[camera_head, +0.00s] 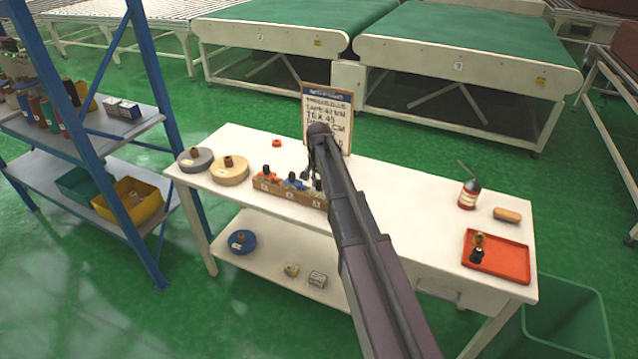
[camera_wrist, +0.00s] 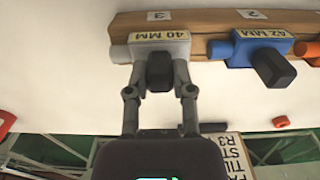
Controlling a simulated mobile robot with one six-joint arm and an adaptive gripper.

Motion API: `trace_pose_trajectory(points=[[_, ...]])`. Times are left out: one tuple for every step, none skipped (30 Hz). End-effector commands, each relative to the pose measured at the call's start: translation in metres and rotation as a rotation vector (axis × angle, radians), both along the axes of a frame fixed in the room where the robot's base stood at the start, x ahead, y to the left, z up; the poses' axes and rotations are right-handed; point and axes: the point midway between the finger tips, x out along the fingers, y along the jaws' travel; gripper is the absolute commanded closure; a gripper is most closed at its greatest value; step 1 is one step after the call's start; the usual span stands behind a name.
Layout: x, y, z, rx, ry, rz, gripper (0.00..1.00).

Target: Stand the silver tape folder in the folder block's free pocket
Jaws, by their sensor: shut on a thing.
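The silver tape folder (camera_wrist: 180,48), labelled 40 MM, has a black handle, and my gripper (camera_wrist: 159,88) is shut on that handle. In the wrist view the folder is against the wooden folder block (camera_wrist: 196,19), at the pocket marked 3. I cannot tell whether it is fully down in it. The blue folder (camera_wrist: 240,52), labelled 42 MM, stands in pocket 2. An orange folder (camera_wrist: 312,48) shows at the right edge. In the head view my gripper (camera_head: 313,172) is over the right end of the block (camera_head: 275,194), and my arm hides part of that end.
On the white table (camera_head: 400,190) are two tape rolls (camera_head: 229,170), an orange ring (camera_head: 276,143), a sign board (camera_head: 340,105), a red can (camera_head: 468,192), a tan object (camera_head: 507,214) and a red tray (camera_head: 495,257). The table between my arm and the can is clear.

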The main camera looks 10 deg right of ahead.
Motion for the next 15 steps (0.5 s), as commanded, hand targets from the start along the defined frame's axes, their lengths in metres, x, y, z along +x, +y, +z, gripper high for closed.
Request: trace_pose_trajectory(points=[[0.0, 0.0, -0.0009, 0.0, 0.0, 0.0, 0.66], [-0.0001, -0.0001, -0.0003, 0.0, 0.0, 0.0, 0.57], [-0.0001, -0.0001, -0.0002, 0.0, 0.0, 0.0, 0.45], [-0.0001, -0.0001, -0.0002, 0.0, 0.0, 0.0, 0.37], [0.0, 0.0, -0.0002, 0.0, 0.0, 0.0, 0.29], [0.0, 0.0, -0.0002, 0.0, 0.0, 0.0, 0.29], [0.0, 0.0, -0.0002, 0.0, 0.0, 0.0, 0.29], [0.0, 0.0, -0.0002, 0.0, 0.0, 0.0, 0.29], [0.0, 0.0, -0.0002, 0.0, 0.0, 0.0, 0.29], [0.0, 0.0, -0.0002, 0.0, 0.0, 0.0, 0.29], [0.0, 0.0, -0.0002, 0.0, 0.0, 0.0, 0.29], [0.0, 0.0, -0.0002, 0.0, 0.0, 0.0, 0.29], [0.0, 0.0, -0.0002, 0.0, 0.0, 0.0, 0.29], [0.0, 0.0, -0.0003, 0.0, 0.0, 0.0, 0.29], [0.0, 0.0, -0.0003, 0.0, 0.0, 0.0, 0.29]])
